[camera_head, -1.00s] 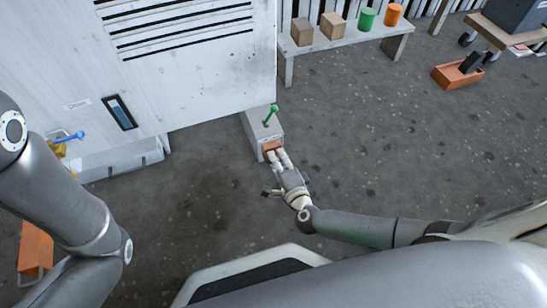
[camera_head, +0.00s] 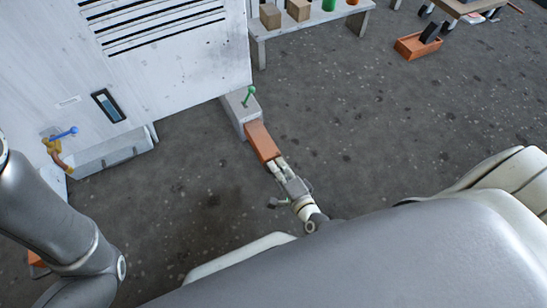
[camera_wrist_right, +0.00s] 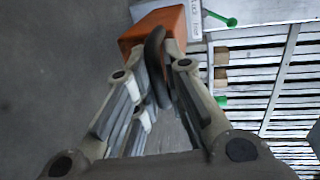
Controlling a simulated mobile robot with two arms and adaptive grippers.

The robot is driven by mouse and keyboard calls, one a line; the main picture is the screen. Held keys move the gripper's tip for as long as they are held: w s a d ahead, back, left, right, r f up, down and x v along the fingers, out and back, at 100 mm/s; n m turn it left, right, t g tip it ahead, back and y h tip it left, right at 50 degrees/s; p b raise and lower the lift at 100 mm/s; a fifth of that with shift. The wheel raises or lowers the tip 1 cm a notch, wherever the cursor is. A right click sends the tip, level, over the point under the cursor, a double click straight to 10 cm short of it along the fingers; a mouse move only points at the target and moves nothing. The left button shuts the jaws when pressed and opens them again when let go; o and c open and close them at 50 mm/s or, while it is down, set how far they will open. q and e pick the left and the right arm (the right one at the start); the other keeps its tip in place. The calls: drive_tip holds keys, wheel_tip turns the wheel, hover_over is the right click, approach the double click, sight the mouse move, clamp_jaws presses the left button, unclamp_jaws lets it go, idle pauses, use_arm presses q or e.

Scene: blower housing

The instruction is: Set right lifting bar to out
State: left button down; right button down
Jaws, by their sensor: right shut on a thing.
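The right lifting bar (camera_head: 262,142) is an orange block sticking out of a grey box at the foot of the white housing (camera_head: 180,60). My right gripper (camera_head: 277,166) is shut on the bar's outer end. In the right wrist view, the orange bar (camera_wrist_right: 158,30) shows beyond the fingers, with a dark curved handle (camera_wrist_right: 155,65) between them. A green-knobbed lever (camera_head: 248,95) stands on the grey box (camera_head: 238,112); it also shows in the wrist view (camera_wrist_right: 222,19). Only my left arm shows at the left edge; its gripper is out of view.
A bench (camera_head: 315,22) with wooden blocks and coloured cylinders stands at the back. An orange tray (camera_head: 415,47) lies on the floor at the upper right. The floor right of the bar is clear.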

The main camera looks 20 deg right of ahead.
drive_tip(key=shift+s+d+f, duration=0.25)
drive_tip(key=shift+s+f, duration=0.1)
drive_tip(key=c, duration=1.5)
unclamp_jaws()
drive_tip(key=shift+c, duration=0.2)
drive_tip(key=shift+d+r, duration=0.1)
drive_tip(key=shift+r, duration=0.05)
drive_tip(key=shift+r, duration=0.1)
